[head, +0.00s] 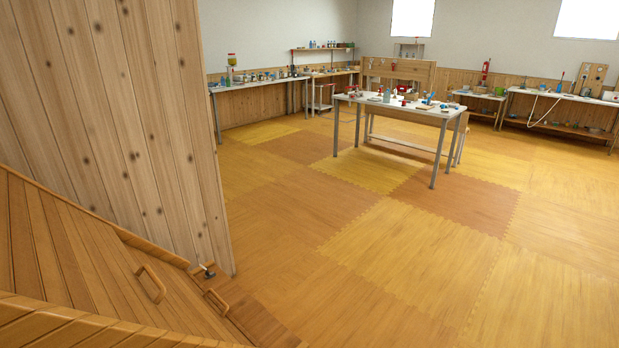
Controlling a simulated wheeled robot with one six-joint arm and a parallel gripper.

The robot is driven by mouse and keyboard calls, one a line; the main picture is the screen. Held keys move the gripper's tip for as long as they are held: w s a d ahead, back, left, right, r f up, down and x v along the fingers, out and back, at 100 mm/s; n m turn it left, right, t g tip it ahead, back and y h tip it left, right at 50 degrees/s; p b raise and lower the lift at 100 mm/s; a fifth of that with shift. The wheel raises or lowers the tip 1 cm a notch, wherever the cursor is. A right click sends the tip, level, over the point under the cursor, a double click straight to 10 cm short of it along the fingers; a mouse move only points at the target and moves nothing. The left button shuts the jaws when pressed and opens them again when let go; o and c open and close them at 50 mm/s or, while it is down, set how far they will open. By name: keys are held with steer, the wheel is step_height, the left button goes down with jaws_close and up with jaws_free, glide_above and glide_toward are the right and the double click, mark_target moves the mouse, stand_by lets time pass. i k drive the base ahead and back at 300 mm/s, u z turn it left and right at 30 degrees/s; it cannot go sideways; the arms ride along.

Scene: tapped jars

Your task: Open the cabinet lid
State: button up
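A wooden plank structure, which looks like the cabinet, fills the lower left of the head view. Its broad slatted face (75,255) looks like the lid and appears to lie flush, with no gap that I can make out. A wooden bar handle (151,283) is fixed on this face. A second, smaller handle (216,302) sits to its right, near the edge. A small dark and pale fitting (205,270) is by the upper right corner; I cannot tell what it is. My gripper is not in view.
A tall plank wall (125,130) rises directly behind the cabinet. A wide stretch of orange and yellow floor (400,270) to the right is clear. A white table (395,104) with small items stands mid-room. Cluttered benches (262,85) line the far walls.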

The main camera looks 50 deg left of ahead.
mark_target(53, 251)
steer(key=u, duration=3.35)
steer(key=i, duration=1)
